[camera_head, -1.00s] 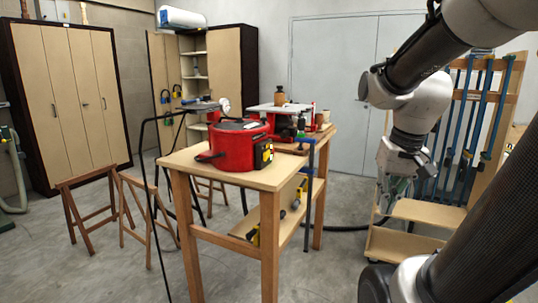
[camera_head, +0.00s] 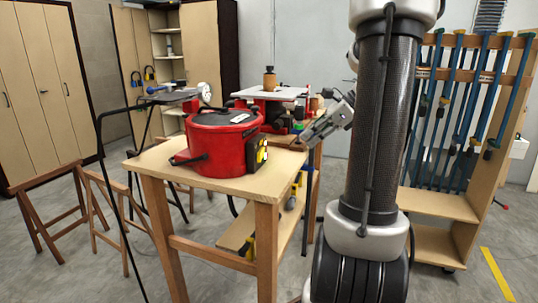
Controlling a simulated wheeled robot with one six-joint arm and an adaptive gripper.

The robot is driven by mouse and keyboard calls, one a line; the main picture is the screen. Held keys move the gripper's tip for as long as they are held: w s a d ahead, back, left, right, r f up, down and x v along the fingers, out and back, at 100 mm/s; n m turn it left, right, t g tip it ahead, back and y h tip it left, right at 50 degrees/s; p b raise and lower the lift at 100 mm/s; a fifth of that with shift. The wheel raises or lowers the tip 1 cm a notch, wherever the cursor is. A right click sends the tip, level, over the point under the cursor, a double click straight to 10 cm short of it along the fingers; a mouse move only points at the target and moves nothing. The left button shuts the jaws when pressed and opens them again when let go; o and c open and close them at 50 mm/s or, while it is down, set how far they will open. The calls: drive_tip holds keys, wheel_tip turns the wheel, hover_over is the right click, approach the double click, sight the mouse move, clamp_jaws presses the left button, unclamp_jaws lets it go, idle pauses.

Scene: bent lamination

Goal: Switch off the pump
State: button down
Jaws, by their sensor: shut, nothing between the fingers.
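The pump (camera_head: 215,145) is a round red machine with a dark top, standing on a wooden table (camera_head: 165,170). A yellow and black control panel (camera_head: 261,156) is on its right side; its switch is too small to make out. My gripper (camera_head: 306,137) is to the right of the pump and panel, a little higher than the panel. It points left and down and is shut, with nothing in it. A gap shows between it and the panel.
A red machine with a white top (camera_head: 270,93) stands behind the pump. A black hose stand (camera_head: 112,190) and wooden trestles (camera_head: 55,210) are at left. A clamp rack (camera_head: 440,205) is at right. Floor is clear in front of the trestles.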

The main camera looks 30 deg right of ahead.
sight(261, 154)
idle(0.4)
drive_tip(key=x, duration=1)
drive_tip(key=shift+s, duration=0.15)
drive_tip(key=shift+w+a+f, duration=0.1)
drive_tip(key=shift+w+a, duration=1.05)
drive_tip(key=shift+a, duration=0.05)
drive_tip(key=shift+w+a, duration=0.3)
